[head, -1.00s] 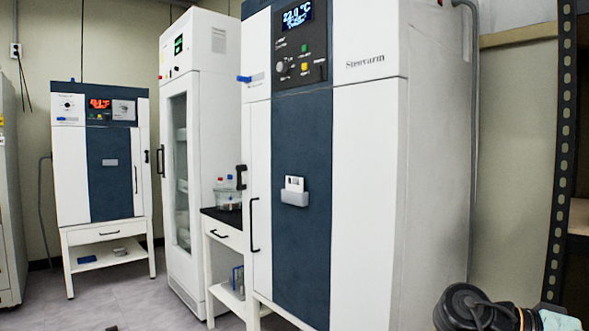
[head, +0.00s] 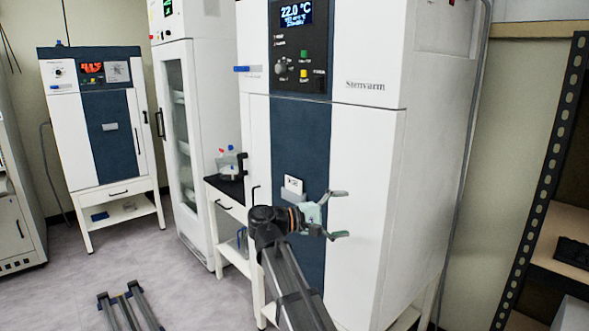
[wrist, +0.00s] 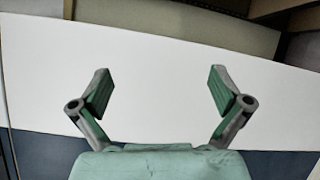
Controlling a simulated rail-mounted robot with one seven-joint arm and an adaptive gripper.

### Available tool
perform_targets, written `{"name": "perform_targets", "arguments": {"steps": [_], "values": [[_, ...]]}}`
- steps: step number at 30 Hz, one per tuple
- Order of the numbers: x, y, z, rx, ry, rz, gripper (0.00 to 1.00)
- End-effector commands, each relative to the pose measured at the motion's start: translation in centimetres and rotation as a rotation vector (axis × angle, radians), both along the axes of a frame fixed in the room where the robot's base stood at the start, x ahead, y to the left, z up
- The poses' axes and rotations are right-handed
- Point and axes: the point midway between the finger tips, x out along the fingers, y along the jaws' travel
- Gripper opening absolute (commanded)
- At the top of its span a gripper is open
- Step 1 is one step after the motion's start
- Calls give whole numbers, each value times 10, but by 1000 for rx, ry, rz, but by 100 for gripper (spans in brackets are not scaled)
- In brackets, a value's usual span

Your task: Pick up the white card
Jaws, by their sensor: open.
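The white card (head: 293,184) stands upright in a small pale holder (head: 291,196) on the dark blue front panel of the large white freeze dryer (head: 365,150). My gripper (head: 342,214) is open and empty in front of the freeze dryer, to the right of the card and slightly lower, with its fingers pointing right. In the wrist view my open gripper (wrist: 160,92) has its two green-padded fingers apart with nothing between them. The wrist view shows a white surface and a dark blue band; the card does not show there.
A black bench with bottles (head: 229,160) stands left of the freeze dryer. A tall glass-door cabinet (head: 180,125) and a smaller oven (head: 105,135) are farther left. A metal shelf rack (head: 540,180) is at the right. The floor at the left is mostly clear.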

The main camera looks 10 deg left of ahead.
Motion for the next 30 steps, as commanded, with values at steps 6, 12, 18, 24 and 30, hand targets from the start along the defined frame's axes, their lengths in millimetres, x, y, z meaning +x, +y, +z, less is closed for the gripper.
{"name": "perform_targets", "arguments": {"steps": [6, 12, 18, 24, 30], "values": [[69, 144, 14, -180, 333, 204, 100], [130, 266, -34, -474, 751, 373, 100], [152, 282, -41, -678, 1007, 421, 100], [157, 281, -40, -757, 1106, 422, 100], [178, 262, -38, -759, 1113, 418, 100]]}}
